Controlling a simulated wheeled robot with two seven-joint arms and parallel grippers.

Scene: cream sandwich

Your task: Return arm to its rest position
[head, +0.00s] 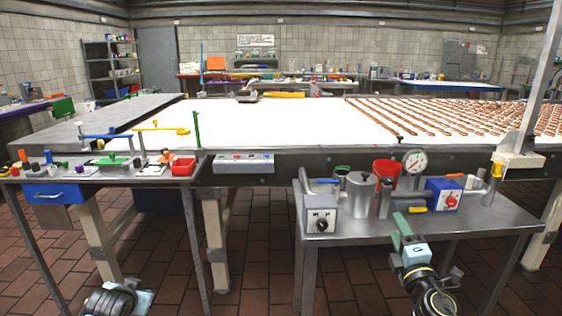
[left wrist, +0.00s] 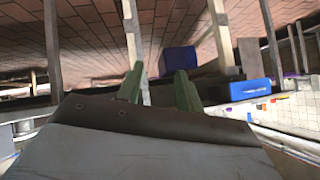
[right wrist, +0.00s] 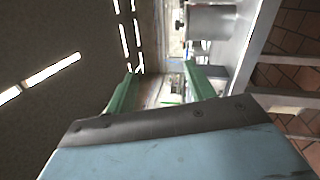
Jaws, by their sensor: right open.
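My right gripper (head: 401,226) is at the front edge of the small metal table (head: 470,222), its green fingers pointing up. In the right wrist view the fingers (right wrist: 160,68) stand apart with nothing between them. My left arm (head: 115,300) shows only as a dark, rounded part at the bottom left of the head view. In the left wrist view the left gripper's green fingers (left wrist: 160,72) are apart and empty, with brick floor and table legs beyond.
The small table holds a steel pot (head: 361,194), red container (head: 386,174), round gauge (head: 415,162) and blue box (head: 443,194). A long white conveyor (head: 300,118) carries rows of brown bars at right. A workbench with a blue drawer (head: 54,193) stands left. Brick floor lies between.

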